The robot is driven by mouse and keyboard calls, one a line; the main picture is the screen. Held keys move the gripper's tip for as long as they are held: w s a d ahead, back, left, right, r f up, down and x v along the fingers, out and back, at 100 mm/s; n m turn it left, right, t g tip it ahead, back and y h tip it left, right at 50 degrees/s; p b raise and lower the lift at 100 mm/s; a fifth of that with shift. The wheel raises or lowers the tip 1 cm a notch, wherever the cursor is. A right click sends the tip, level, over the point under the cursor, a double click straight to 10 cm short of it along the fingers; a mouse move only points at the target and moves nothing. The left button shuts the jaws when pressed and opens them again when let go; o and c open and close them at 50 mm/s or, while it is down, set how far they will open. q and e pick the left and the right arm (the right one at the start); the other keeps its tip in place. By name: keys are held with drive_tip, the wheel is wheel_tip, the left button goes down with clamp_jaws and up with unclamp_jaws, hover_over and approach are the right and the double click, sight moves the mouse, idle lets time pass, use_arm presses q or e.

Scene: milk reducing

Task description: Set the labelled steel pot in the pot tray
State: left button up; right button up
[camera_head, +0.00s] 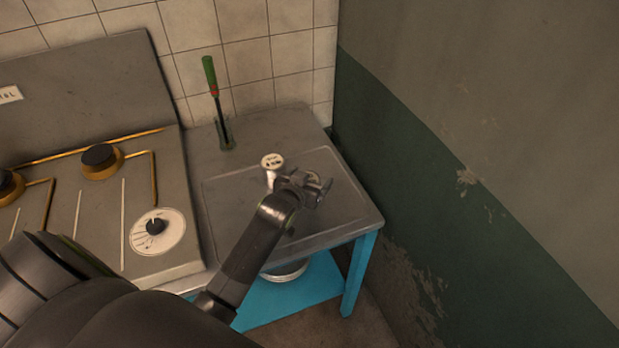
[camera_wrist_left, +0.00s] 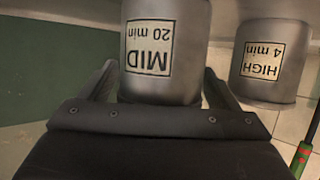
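A steel pot (camera_wrist_left: 165,85) labelled "MID 20 min" is between the fingers of my left gripper in the left wrist view, where its label appears upside down. My left gripper (camera_head: 308,188) is over the grey side table in the head view, with the fingers (camera_wrist_left: 158,80) flanking the pot closely; whether they press on it is unclear. A second steel pot (camera_wrist_left: 270,62) labelled "HIGH 4 min" stands beside it, apart from the fingers. In the head view a small pot with a white lettered top (camera_head: 272,161) stands just left of the gripper. I cannot identify the pot tray with certainty. My right gripper is not in view.
The side table's grey top (camera_head: 235,215) has a shallow outlined panel, mostly bare. A green-handled tool (camera_head: 211,78) stands in a glass at its back left. The stove (camera_head: 110,215) is at left, the green wall (camera_head: 430,160) at right. A round steel thing (camera_head: 285,274) is on the blue lower shelf.

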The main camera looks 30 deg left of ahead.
use_arm(q)
drive_tip(key=shift+r, duration=0.1)
drive_tip(key=shift+s+r, duration=0.1)
drive_tip(key=v, duration=1.1)
drive_tip(key=shift+s, duration=0.4)
drive_tip(key=shift+r, duration=0.1)
